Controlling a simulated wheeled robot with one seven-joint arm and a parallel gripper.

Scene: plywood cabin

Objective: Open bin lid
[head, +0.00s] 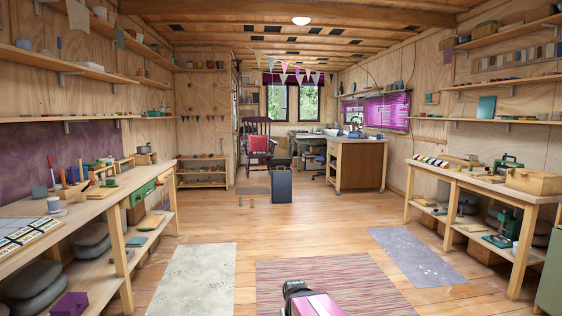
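A tall dark blue-grey bin (281,186) stands upright on the wooden floor near the middle of the room, well ahead of me. Its lid (280,162) shows as a slate-coloured piece at the top. The bin is too small in view to tell how the lid sits. Only a black and pink part of my own arm shows at the bottom edge, far short of the bin. No gripper fingers can be made out.
A striped rug (335,285), a pale mat (195,275) and a grey mat (416,255) lie on the floor. Workbenches line both sides. A rocking chair (257,148) stands behind the bin, a wooden cabinet (358,165) right of it. The central floor is open.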

